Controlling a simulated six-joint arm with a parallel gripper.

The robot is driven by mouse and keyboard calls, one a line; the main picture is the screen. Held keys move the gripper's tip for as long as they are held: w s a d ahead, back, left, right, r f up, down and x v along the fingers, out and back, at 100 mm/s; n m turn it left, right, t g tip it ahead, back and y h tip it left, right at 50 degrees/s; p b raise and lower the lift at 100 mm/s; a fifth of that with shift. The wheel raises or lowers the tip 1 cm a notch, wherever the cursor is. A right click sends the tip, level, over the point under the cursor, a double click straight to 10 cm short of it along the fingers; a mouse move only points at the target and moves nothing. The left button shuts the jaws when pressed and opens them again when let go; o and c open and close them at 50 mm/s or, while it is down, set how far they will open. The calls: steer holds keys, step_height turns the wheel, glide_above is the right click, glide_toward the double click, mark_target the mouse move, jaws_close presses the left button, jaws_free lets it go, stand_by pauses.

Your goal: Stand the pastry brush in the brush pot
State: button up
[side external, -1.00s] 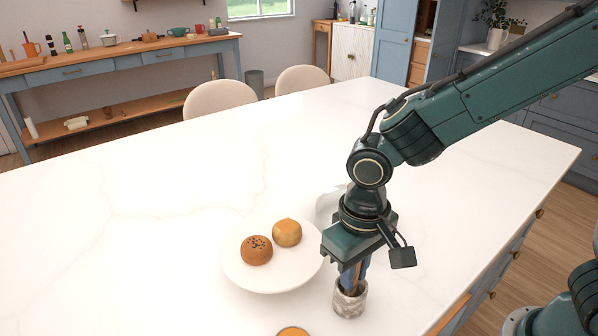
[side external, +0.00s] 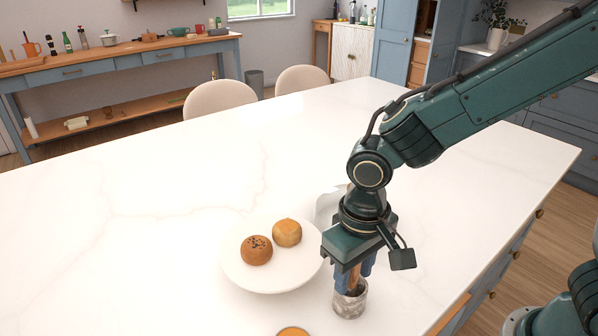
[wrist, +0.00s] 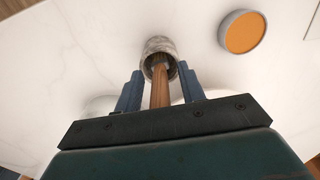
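The brush pot (side external: 350,304), a small grey marbled cup, stands upright on the white counter below my gripper; it also shows in the wrist view (wrist: 158,45). The pastry brush (wrist: 161,92) has a brown wooden handle and stands with its lower end inside the pot. Its handle rises between my fingers, and its lower end is mostly hidden by the pot. My gripper (side external: 354,276) is open just above the pot. In the wrist view, its blue fingers (wrist: 160,82) stand apart on both sides of the handle, with gaps.
A white plate (side external: 238,270) with two buns (side external: 257,250) (side external: 287,232) lies just left of the pot. A small round dish with orange contents (side external: 293,331) is at the front edge of view. A white object (side external: 326,206) is partly hidden behind my gripper. The counter's left is clear.

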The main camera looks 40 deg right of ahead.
steer(key=shift+r, duration=0.15)
step_height(320, 180, up, 14)
steer(key=shift+f, duration=0.25)
stand_by(0.7)
steer(key=s+d+t, duration=0.2)
steer(key=s+d, duration=0.3)
steer(key=d, duration=0.4)
steer(key=s+d+t, duration=0.3)
steer(key=s+d, duration=0.3)
steer(key=d, duration=0.3)
steer(key=shift+d+r+t, duration=0.3)
steer(key=shift+d+r, duration=0.1)
steer(key=shift+r, duration=0.05)
